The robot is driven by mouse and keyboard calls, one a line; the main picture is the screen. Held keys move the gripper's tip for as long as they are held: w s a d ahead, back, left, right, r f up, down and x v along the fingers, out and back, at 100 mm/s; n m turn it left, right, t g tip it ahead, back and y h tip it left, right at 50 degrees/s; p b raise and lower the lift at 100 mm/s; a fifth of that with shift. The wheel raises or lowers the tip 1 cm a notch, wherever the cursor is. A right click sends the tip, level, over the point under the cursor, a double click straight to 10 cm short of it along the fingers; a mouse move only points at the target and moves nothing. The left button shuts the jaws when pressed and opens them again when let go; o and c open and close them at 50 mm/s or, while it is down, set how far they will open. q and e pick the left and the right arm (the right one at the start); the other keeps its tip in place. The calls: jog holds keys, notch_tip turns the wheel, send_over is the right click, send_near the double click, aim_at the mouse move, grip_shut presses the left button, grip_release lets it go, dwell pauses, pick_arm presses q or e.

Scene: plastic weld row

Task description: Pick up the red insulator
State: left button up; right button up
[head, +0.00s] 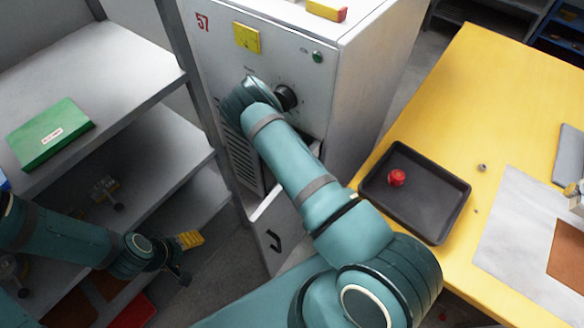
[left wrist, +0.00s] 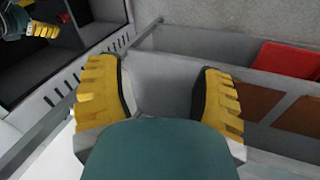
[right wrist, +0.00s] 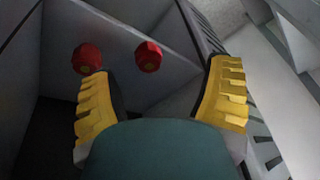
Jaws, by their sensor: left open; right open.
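One red insulator (head: 397,177) sits in the black tray (head: 456,217) on the yellow table. In the right wrist view two red insulators, one at left (right wrist: 84,60) and one in the middle (right wrist: 148,57), are in a grey compartment. My right gripper (right wrist: 162,70) is open and empty; its left finger overlaps the lower edge of the left one in the picture, and contact cannot be told. In the head view my right gripper is hidden. My left gripper (head: 187,257) is open and empty beside the lower shelves, also seen in its wrist view (left wrist: 158,70).
The grey cabinet (head: 350,75) stands beside my right arm, with a black knob (head: 286,97) and a drawer front (head: 276,225). Shelves (head: 135,75) at left hold a green box (head: 50,134). The yellow table (head: 478,85) has free room at its back.

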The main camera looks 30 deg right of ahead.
jog(key=shift+n+t+h, duration=0.4)
jog(key=shift+n, duration=0.5)
jog(key=w+d+f+b, duration=0.1)
jog(key=f, duration=0.2)
jog(key=w+d+f+b, duration=0.1)
jog(key=w+f, duration=0.1)
jog(key=f, duration=0.1)
jog(key=w+d+f+b, duration=0.1)
jog(key=w+f, duration=0.1)
jog(key=f, duration=0.1)
jog(key=shift+d+f, duration=0.2)
jog(key=shift+d, duration=0.15)
pick_arm(q)
jog(key=shift+m, duration=0.3)
jog(key=f, duration=0.2)
jog(key=s+f, duration=0.1)
jog(key=f, duration=0.1)
jog(key=shift+s+d, duration=0.1)
pick_arm(e)
jog(key=c, duration=1.3)
